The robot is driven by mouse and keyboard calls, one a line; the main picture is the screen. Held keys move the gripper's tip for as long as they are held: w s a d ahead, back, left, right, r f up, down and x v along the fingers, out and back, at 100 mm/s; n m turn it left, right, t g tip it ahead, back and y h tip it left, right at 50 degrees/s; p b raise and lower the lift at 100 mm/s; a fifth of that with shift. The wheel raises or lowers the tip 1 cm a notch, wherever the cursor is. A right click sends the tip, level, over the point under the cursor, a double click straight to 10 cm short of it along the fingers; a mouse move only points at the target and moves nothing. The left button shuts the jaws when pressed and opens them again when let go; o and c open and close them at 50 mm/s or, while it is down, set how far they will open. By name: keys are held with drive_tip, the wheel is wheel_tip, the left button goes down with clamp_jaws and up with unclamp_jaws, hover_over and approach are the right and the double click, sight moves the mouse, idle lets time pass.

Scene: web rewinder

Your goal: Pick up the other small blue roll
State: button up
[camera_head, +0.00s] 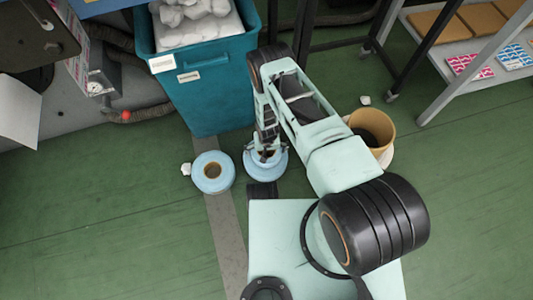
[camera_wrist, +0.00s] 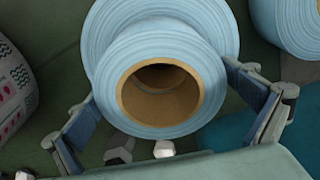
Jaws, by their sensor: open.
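A small light-blue roll (camera_wrist: 165,52) with a brown core lies between the fingers of my gripper (camera_wrist: 160,86) in the wrist view. It appears to rest on a wider blue roll (camera_wrist: 103,30) behind it. My gripper is open, with one finger on each side of the small roll; I cannot tell whether they touch it. In the head view my gripper (camera_head: 266,150) points down over this blue stack (camera_head: 272,170), partly hiding it. Another blue roll (camera_head: 213,173) stands on the floor to the left, and a blue roll (camera_wrist: 292,22) shows at upper right in the wrist view.
A teal bin (camera_head: 210,95) with white scrap stands just behind the rolls. A tan tube-like roll (camera_head: 372,128) stands to the right, partly behind my arm. A shelf (camera_head: 455,60) is at upper right. The green floor at left is clear. A patterned roll (camera_wrist: 14,90) shows in the wrist view.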

drive_tip(key=shift+c, duration=0.6)
drive_tip(key=c, duration=1.2)
drive_tip(key=shift+r, duration=0.1)
drive_tip(key=shift+c, duration=0.2)
